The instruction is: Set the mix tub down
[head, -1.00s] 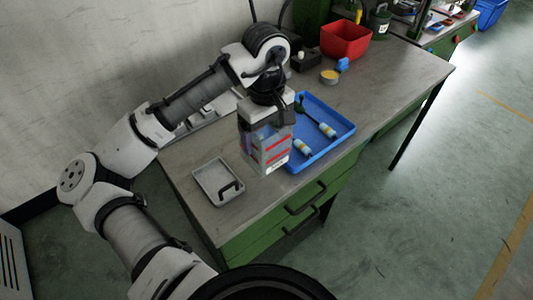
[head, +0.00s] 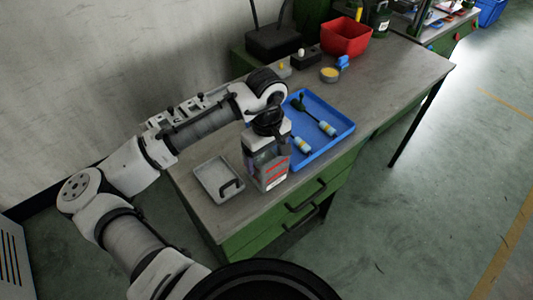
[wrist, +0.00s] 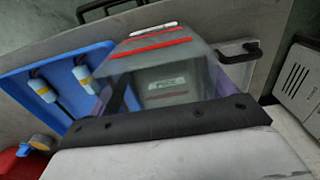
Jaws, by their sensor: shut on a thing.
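The mix tub (head: 272,176), a grey box-shaped container with red stripes and a white label, is upright under my gripper (head: 266,142) at the bench's front edge. It stands between the grey tray and the blue tray. In the wrist view the tub (wrist: 158,48) fills the space in front of my gripper (wrist: 160,105), which is shut on it. Its base is at or just above the bench top (head: 235,206); I cannot tell whether it touches. The fingertips are mostly hidden.
A small grey tray (head: 205,184) with a black handle lies to the left. A blue tray (head: 343,133) holding cable pieces with sockets lies close on the right. A red bin (head: 345,38) and a yellow-topped tin (head: 329,74) are farther back. Green drawers (head: 300,200) are below.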

